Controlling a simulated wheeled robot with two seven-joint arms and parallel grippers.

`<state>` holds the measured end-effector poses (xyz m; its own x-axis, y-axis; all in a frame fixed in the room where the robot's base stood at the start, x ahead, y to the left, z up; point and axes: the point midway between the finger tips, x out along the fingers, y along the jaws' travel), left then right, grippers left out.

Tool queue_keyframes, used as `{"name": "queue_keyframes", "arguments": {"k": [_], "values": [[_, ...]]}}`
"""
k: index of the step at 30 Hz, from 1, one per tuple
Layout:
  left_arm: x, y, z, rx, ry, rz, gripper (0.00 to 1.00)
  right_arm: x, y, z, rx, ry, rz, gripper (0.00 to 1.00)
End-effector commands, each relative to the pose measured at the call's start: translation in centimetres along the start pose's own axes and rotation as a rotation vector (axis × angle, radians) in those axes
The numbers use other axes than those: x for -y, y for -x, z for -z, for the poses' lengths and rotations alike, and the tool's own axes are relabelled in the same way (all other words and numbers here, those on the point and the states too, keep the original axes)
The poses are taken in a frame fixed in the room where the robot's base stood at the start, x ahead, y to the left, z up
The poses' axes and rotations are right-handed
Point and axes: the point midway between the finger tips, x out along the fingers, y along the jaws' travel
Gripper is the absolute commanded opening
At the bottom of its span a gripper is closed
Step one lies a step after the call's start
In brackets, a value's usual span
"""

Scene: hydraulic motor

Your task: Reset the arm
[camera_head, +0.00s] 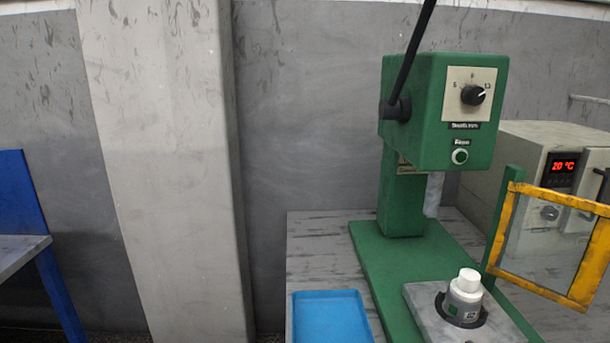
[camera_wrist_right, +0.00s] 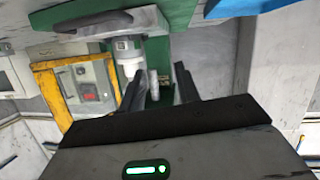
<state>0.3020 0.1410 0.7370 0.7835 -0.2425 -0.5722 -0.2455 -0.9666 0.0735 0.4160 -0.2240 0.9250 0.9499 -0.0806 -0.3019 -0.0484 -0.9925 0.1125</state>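My right gripper (camera_wrist_right: 160,72) shows in the right wrist view, where the scene looks upside down. Its two black fingers are apart with nothing held between them. A grey and white bottle (camera_wrist_right: 127,44) and the green press lie beyond the fingertips. In the head view neither arm nor gripper shows. The green press (camera_head: 432,125) stands at the right, its black lever (camera_head: 412,50) pointing up. The white-capped bottle (camera_head: 464,293) stands upright in the dark holder on the press's grey plate (camera_head: 424,298).
A blue tray (camera_head: 329,318) lies left of the press base. A yellow-framed clear guard (camera_head: 545,285) stands right of the bottle. A beige oven (camera_head: 540,150) with a red display is behind it. A blue-framed bench (camera_head: 20,210) is at far left, with a pillar (camera_head: 165,150) between.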

Motion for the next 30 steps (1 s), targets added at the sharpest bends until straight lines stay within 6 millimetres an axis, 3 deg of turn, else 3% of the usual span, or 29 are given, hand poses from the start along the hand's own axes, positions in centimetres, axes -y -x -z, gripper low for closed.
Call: {"name": "queue_keyframes", "arguments": {"k": [1, 6, 12, 20, 30], "values": [[0.0, 0.0, 0.0, 0.0, 0.0, 0.0, 0.36, 0.0, 0.9, -3.0, 0.128, 0.0, -0.005, 0.33], [0.0, 0.0, 0.0, -0.001, 0.0, 0.0, 0.36, 0.5, 4.0, -9.7, 0.437, 0.031, 0.027, 0.33], [0.0, 0.0, 0.1, -0.001, 0.0, 0.0, 0.36, 1.5, 7.9, -14.7, 0.69, 0.062, 0.1, 0.33], [0.0, 0.0, 0.1, -0.002, 0.0, 0.0, 0.36, 2.9, 13.3, -18.9, 0.953, 0.099, 0.226, 0.33], [0.0, 0.0, 0.1, -0.002, 0.0, 0.0, 0.36, 5.4, 9.1, -19.8, 0.721, 0.069, 0.271, 0.33]]}}
